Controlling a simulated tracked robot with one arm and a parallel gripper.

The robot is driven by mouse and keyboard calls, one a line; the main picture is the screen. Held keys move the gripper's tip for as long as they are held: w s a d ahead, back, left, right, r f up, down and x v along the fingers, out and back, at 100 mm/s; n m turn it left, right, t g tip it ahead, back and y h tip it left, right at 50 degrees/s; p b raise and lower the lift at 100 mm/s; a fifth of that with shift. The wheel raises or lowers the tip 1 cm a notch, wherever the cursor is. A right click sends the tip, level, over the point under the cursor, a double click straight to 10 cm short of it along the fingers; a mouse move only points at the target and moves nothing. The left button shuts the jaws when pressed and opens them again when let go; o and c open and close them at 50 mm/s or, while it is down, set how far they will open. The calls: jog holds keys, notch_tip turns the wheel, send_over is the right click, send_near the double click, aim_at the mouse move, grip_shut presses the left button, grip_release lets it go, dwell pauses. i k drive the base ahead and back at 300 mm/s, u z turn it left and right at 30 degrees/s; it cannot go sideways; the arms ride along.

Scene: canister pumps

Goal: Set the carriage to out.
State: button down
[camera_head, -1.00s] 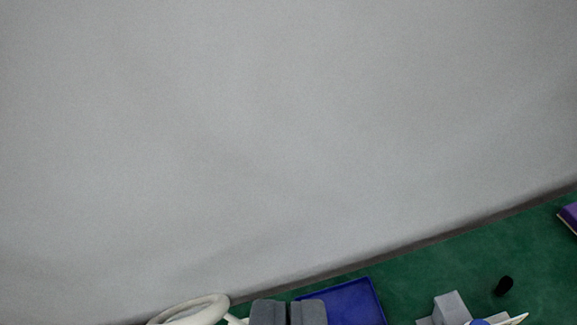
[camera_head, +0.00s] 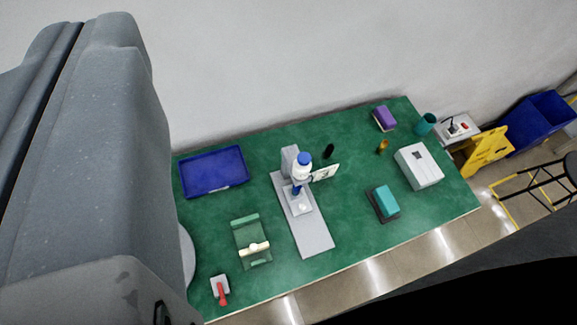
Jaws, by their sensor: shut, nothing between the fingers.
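My gripper (camera_head: 80,30) looms large and grey at the left edge, its two fingers together with a thin dark line between them. It is empty and hides the left of the scene. A flat green slide-like fixture (camera_head: 238,232) with a cream knob (camera_head: 254,248) lies on the front left of the green table; it may be the carriage, but I cannot be sure. The knob is near the fixture's front end. A white and blue pump (camera_head: 302,170) stands on a long grey base (camera_head: 309,237) at mid-table. My gripper appears apart from both.
A blue tray (camera_head: 213,170) lies back left, a red-handled switch (camera_head: 222,290) front left. A teal block (camera_head: 386,199), white box (camera_head: 420,165), purple block (camera_head: 385,117) and teal cup (camera_head: 426,123) stand to the right. A grey wall rises behind.

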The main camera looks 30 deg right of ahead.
aim_at(301, 204)
jog(key=z, duration=0.15)
jog(key=k, duration=1)
jog(key=z, duration=0.3)
